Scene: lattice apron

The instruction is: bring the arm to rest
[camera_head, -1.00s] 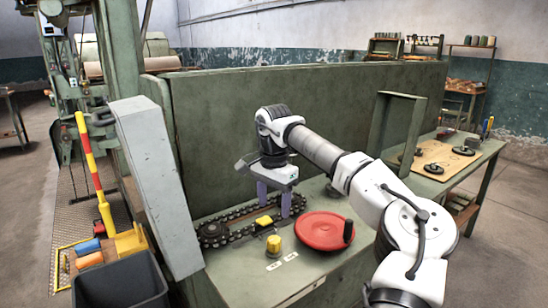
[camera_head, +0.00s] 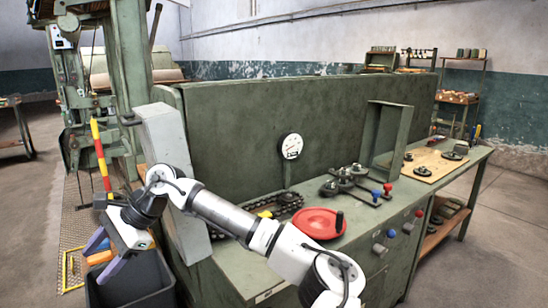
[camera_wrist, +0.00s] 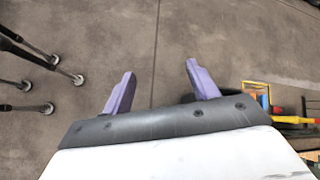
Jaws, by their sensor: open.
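My gripper (camera_head: 107,256) is open, with its two purple fingers spread and nothing between them. In the head view it hangs at the lower left, off the left end of the green bench (camera_head: 237,268) and by the dark bin. In the wrist view its fingers (camera_wrist: 160,88) point out over bare concrete floor. My arm reaches leftward across the front of the bench, hiding part of the bench top.
The dark bin (camera_head: 150,283) stands below my gripper. A grey slanted panel (camera_head: 168,140) rises beside my wrist. A red disc (camera_head: 320,223) with a black handle, a chain (camera_head: 284,202) and several knobs sit on the bench. A red-yellow lever (camera_head: 101,160) stands at left.

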